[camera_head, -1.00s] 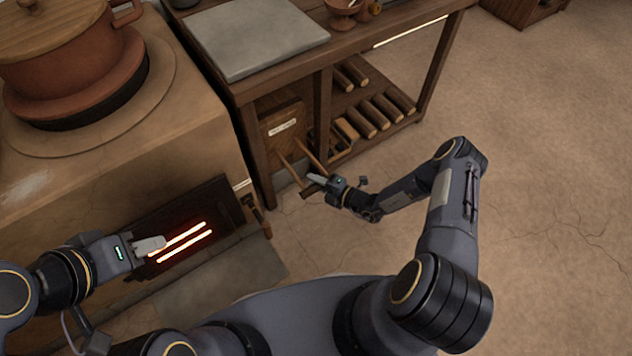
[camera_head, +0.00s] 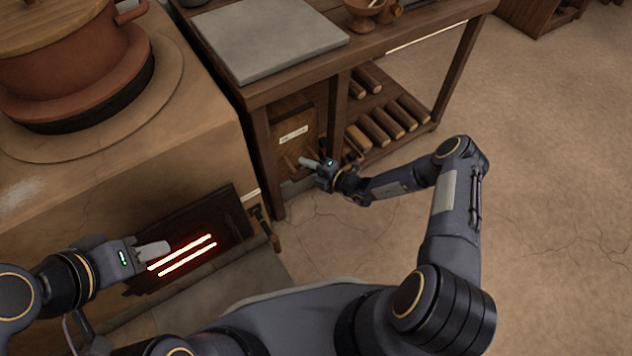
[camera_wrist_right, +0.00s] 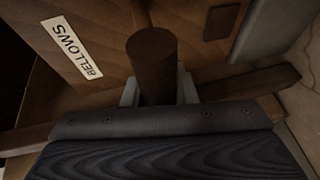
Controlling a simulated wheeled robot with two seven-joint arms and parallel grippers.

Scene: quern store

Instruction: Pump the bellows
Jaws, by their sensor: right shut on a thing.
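The bellows (camera_head: 297,115) is a wooden box with a white label under the table; in the right wrist view its board (camera_wrist_right: 110,25) carries the label "BELLOWS". A wooden crossbar handle (camera_wrist_right: 255,83) runs across the right wrist view, close to the bellows board. My right gripper (camera_head: 305,162) is at the handle, low in front of the bellows. In the right wrist view its pale fingers (camera_wrist_right: 158,92) are shut around a dark round wooden piece, and its body hides part of the crossbar. My left gripper (camera_head: 153,250) is in front of the stove, away from the bellows; its finger gap is unclear.
The stove (camera_head: 205,145) with a brown pot (camera_head: 60,60) stands at left, its grate (camera_head: 185,255) glowing. A grey slab (camera_head: 268,40) lies on the table (camera_head: 405,32). Logs (camera_head: 385,124) fill the lower shelf. The floor (camera_head: 560,190) at right is clear.

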